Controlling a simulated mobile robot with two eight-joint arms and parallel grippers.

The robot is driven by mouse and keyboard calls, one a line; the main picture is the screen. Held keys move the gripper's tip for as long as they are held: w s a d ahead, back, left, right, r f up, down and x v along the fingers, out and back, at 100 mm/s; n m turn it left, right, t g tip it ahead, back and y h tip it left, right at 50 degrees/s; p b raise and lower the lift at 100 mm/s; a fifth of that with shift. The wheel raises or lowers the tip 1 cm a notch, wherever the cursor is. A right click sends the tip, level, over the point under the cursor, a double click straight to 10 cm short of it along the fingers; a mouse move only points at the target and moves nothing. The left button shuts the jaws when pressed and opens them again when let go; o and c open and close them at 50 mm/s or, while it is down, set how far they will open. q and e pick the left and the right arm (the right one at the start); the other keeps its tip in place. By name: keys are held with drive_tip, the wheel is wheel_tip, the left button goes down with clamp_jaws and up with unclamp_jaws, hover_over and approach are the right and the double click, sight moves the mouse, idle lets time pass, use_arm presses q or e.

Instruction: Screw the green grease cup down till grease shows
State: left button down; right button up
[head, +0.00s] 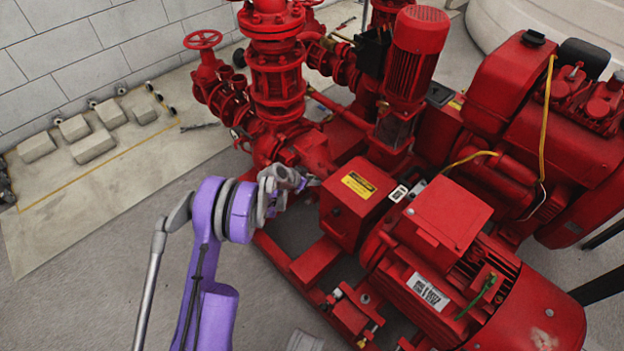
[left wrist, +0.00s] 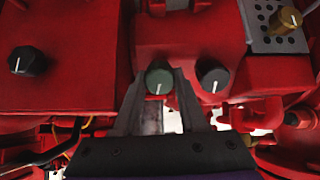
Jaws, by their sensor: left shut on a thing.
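The green grease cup (left wrist: 158,76) is a small dark green knob with a white mark, on the red pump housing in the left wrist view. My left gripper (left wrist: 160,90) is shut on it, with one finger on each side. In the head view my left gripper (head: 308,182) reaches to the red casting left of the box with a yellow label, and the cup cannot be made out there. No grease can be made out around the cup. My right gripper is not in view.
A black knob (left wrist: 213,76) sits close right of the green cup, another black knob (left wrist: 27,62) is farther left, and a brass-coloured knob (left wrist: 285,20) is at upper right by a perforated plate. A red guard box (head: 355,205) and red motor (head: 470,280) stand right of my gripper.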

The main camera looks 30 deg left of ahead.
use_arm(q)
drive_tip(key=m+p, duration=0.1)
drive_tip(key=m, duration=0.4)
drive_tip(key=shift+m, duration=0.3)
drive_tip(key=m+p, duration=0.1)
drive_tip(key=m, duration=0.3)
drive_tip(key=shift+m+p, duration=0.3)
drive_tip(key=shift+m, duration=0.1)
drive_tip(key=shift+f, duration=0.1)
drive_tip(key=shift+c, duration=2.3)
unclamp_jaws()
drive_tip(key=p+v, duration=0.2)
drive_tip(key=v, duration=0.9)
